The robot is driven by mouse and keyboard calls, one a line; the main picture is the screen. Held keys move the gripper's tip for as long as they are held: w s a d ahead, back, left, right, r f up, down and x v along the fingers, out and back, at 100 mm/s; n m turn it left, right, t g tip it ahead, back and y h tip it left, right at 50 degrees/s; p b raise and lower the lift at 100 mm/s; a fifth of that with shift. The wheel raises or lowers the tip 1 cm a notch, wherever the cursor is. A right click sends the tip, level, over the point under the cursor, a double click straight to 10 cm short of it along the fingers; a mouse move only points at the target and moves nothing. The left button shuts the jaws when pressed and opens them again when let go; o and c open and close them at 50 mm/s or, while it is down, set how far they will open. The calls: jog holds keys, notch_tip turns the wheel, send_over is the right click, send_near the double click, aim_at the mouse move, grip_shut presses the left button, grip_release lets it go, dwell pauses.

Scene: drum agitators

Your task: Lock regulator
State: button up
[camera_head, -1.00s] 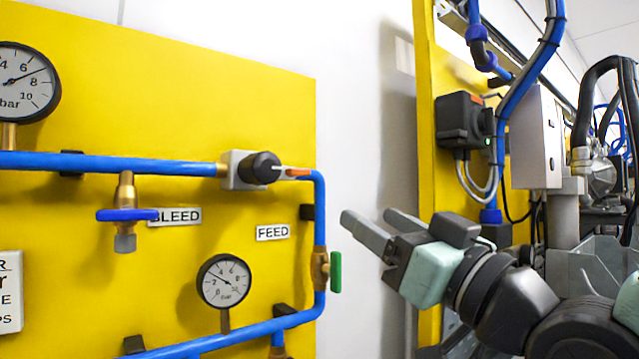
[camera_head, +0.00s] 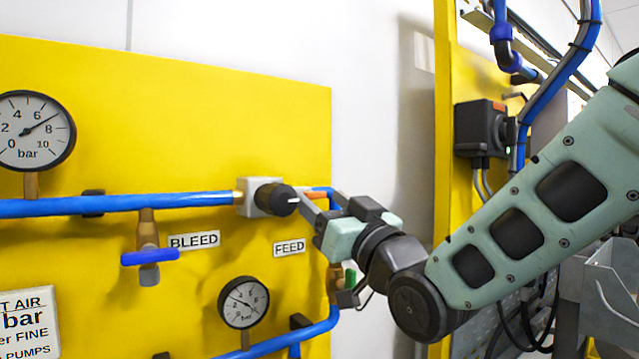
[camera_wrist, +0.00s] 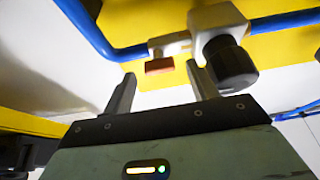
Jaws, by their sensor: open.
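The regulator is a grey block (camera_head: 246,197) with a black round knob (camera_head: 275,198), set in the blue pipe on the yellow panel. A small orange tab (camera_head: 317,194) sits just right of the knob, partly behind my gripper. My gripper (camera_head: 308,206) is open and empty, right beside the knob and in front of the tab. In the wrist view, my fingers (camera_wrist: 162,90) point toward the orange tab (camera_wrist: 159,65), which lies beyond and between the tips. The black knob (camera_wrist: 230,62) is right of the right finger. I cannot tell whether any finger touches it.
A green-handled valve (camera_head: 350,279) sits below my gripper. A blue-handled bleed valve (camera_head: 150,257) and two gauges, one large (camera_head: 33,130) and one small (camera_head: 243,303), are on the panel. A black switch box (camera_head: 481,128) is at right. The space above the regulator is clear.

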jog(key=shift+x, duration=1)
jog(key=c, duration=1)
